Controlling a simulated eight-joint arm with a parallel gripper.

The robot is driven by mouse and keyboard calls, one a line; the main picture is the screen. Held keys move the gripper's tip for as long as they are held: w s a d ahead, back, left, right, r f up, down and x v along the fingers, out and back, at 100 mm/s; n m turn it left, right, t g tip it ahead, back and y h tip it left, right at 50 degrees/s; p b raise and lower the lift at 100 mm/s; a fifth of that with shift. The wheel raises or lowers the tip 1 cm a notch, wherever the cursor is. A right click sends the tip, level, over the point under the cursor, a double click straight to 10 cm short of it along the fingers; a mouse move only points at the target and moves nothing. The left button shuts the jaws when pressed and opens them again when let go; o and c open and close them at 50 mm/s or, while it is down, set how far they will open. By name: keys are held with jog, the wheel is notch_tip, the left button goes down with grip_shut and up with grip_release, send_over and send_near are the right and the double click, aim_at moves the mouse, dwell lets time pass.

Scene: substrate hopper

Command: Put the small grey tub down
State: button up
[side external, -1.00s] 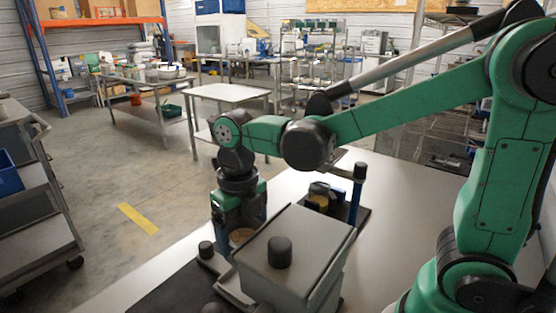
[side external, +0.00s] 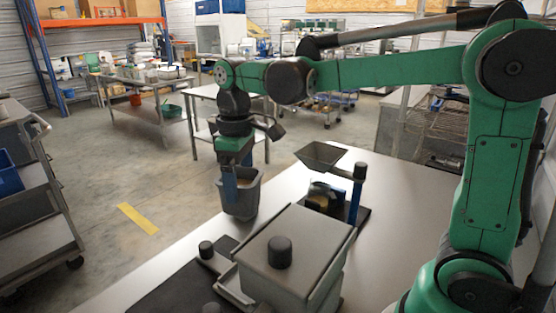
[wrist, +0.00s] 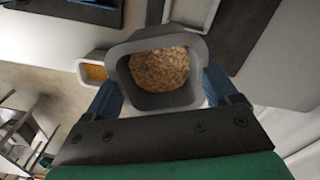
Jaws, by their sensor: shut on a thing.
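The small grey tub (side external: 246,197) is held upright in my gripper (side external: 232,182), in the air over the far left edge of the worktop in the side view. In the wrist view the tub (wrist: 128,76) is open at the top and holds brown granules (wrist: 160,69). My gripper's blue fingers (wrist: 160,92) sit on either side of it and are shut on it. The tub's underside is hidden in the wrist view.
A grey lidded box (side external: 300,235) with a black knob stands at the front of the worktop (side external: 410,205). Behind it are a dark funnel (side external: 322,155) and a blue post (side external: 356,205). A dark mat (side external: 175,292) lies front left. The worktop's right part is clear.

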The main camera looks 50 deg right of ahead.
aim_at(239, 213)
jog(key=m, duration=0.2)
jog(key=r+m, duration=0.1)
jog(key=m, duration=0.1)
jog(key=shift+w+d, duration=0.2)
jog(key=shift+d, duration=0.1)
jog(key=n, duration=0.1)
jog(key=r+n, duration=0.1)
jog(key=shift+s+a+n, duration=0.15)
jog(key=shift+a+n, duration=0.15)
jog(key=s+a+r+n, duration=0.2)
jog(key=r+n, duration=0.2)
jog(key=n, duration=1)
jog(key=s+a+r+n, duration=0.3)
jog(key=r+n, duration=0.1)
jog(key=n, duration=1)
jog(key=f, duration=2)
jog(key=shift+w+d, duration=0.1)
jog(key=shift+d, duration=0.1)
jog(key=shift+f, duration=0.1)
jog(key=o, duration=0.9)
